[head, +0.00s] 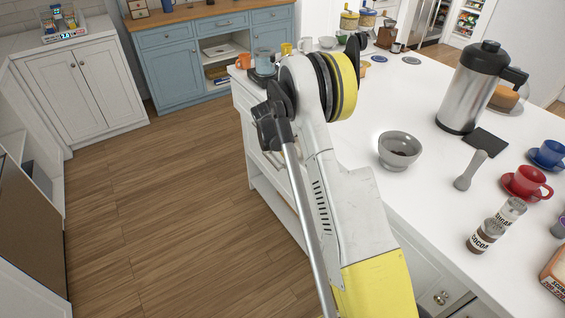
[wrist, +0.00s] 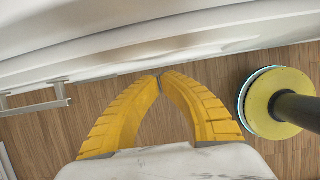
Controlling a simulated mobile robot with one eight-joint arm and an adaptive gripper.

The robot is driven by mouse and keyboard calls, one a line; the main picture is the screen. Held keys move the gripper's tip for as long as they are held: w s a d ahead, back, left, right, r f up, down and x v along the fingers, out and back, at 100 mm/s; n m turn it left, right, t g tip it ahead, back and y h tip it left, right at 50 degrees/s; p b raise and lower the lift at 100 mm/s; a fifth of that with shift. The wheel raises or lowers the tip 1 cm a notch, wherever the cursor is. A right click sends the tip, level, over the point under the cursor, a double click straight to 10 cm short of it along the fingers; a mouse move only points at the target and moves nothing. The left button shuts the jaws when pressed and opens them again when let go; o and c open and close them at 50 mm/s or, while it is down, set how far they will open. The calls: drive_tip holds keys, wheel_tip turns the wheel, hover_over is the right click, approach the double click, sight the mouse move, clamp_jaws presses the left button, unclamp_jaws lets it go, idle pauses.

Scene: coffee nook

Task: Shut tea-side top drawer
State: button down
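My gripper (wrist: 159,76) shows in the wrist view with its two yellow fingers meeting at the tips and nothing between them. In the head view my arm hides it. A white panel edge (wrist: 200,45) runs across the wrist view just beyond the fingertips; I cannot tell whether it is the tea-side top drawer. A grey bar handle (wrist: 40,104) shows at its left, over the wood floor. In the head view the white island (head: 455,210) has drawer fronts with a round knob (head: 441,297) at the lower right. My arm covers much of the island's left side.
The island top holds a steel flask (head: 474,88), a grey bowl (head: 398,150), a pestle (head: 470,170), a red cup (head: 530,181) and jars. A blue cabinet (head: 172,75) stands at the back, a white cabinet (head: 85,90) at the left. The wood floor (head: 170,215) between is clear.

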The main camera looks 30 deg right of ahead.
drive_tip(key=shift+d, duration=0.55)
drive_tip(key=d, duration=0.5)
drive_tip(key=shift+w, duration=0.1)
drive_tip(key=shift+a, duration=0.1)
drive_tip(key=shift+a, duration=0.5)
drive_tip(key=a+b, duration=0.1)
drive_tip(key=a, duration=0.2)
drive_tip(key=shift+a, duration=0.2)
drive_tip(key=p+v, duration=0.3)
drive_tip(key=v, duration=0.7)
drive_tip(key=shift+d+p, duration=0.2)
drive_tip(key=shift+p, duration=0.2)
